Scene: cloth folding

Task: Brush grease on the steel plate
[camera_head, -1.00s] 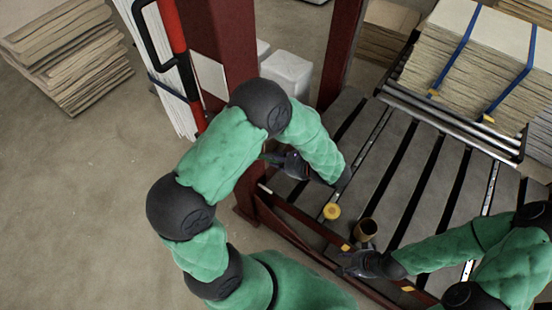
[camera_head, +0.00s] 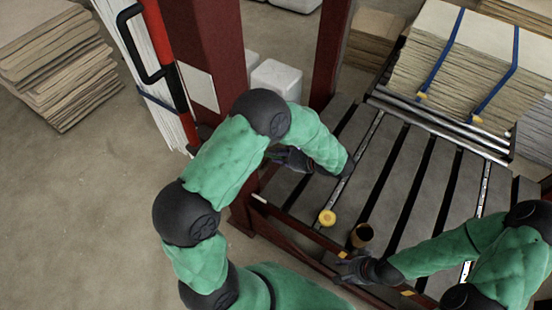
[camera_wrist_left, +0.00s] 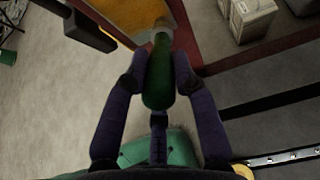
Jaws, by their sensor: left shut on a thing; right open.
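My left gripper (camera_head: 272,155) is beside the foot of the red column, largely behind its own arm in the head view. In the left wrist view its fingers (camera_wrist_left: 161,80) are shut on a dark green handle (camera_wrist_left: 158,92), which looks like the brush. The handle's far end points towards a red beam and a yellowish panel; its tip is hard to make out. A brown cup-like pot (camera_head: 361,236) stands on the slatted grey steel surface (camera_head: 385,165). A round yellow lid (camera_head: 327,218) lies left of it. My right gripper (camera_head: 345,268) is open and close to the pot, apparently not holding it.
The red column (camera_head: 212,60) bears a pale plate (camera_head: 198,88). A second red post (camera_head: 330,50) stands behind. White containers (camera_head: 275,78) are between them. Strapped board stacks (camera_head: 450,65) are at the back right. Bare floor (camera_head: 80,200) is free at left.

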